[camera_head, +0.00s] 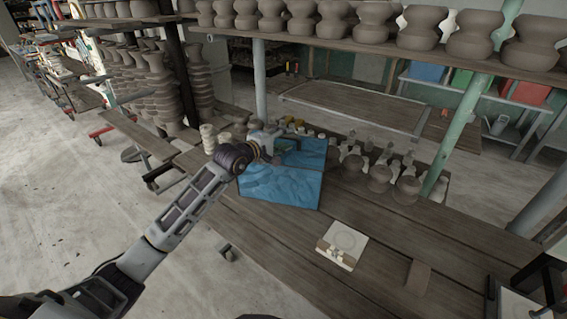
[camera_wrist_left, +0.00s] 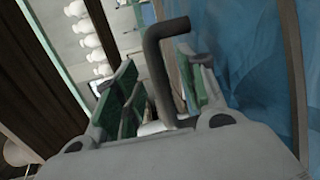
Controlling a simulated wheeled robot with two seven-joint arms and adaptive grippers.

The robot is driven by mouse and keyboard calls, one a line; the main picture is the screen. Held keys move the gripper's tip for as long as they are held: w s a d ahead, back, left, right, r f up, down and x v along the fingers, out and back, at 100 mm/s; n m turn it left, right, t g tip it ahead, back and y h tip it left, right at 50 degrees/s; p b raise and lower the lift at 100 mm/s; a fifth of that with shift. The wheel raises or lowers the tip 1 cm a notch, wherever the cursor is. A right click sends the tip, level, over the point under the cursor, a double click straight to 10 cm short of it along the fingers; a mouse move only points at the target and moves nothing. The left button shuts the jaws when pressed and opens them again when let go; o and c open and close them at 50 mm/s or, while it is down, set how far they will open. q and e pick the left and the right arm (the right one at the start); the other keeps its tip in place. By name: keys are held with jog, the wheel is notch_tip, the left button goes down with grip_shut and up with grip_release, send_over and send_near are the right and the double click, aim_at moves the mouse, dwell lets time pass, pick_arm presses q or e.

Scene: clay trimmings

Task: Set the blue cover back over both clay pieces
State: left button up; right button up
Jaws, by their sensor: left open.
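I cannot tell whether the gripper touches the cover. I cannot pick out the two clay pieces; whether they are under the cover is hidden. My right gripper is not seen.
Several grey clay pots (camera_head: 379,177) stand close to the right of the cover. A pale square board (camera_head: 342,243) with small pieces and a brown block (camera_head: 418,278) lie nearer. A shelf of pots (camera_head: 360,42) hangs above the far side. The table front is mostly clear.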

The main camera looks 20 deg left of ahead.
pick_arm(q)
jog(key=shift+x, duration=1)
grip_shut()
jog(key=shift+r, duration=0.1)
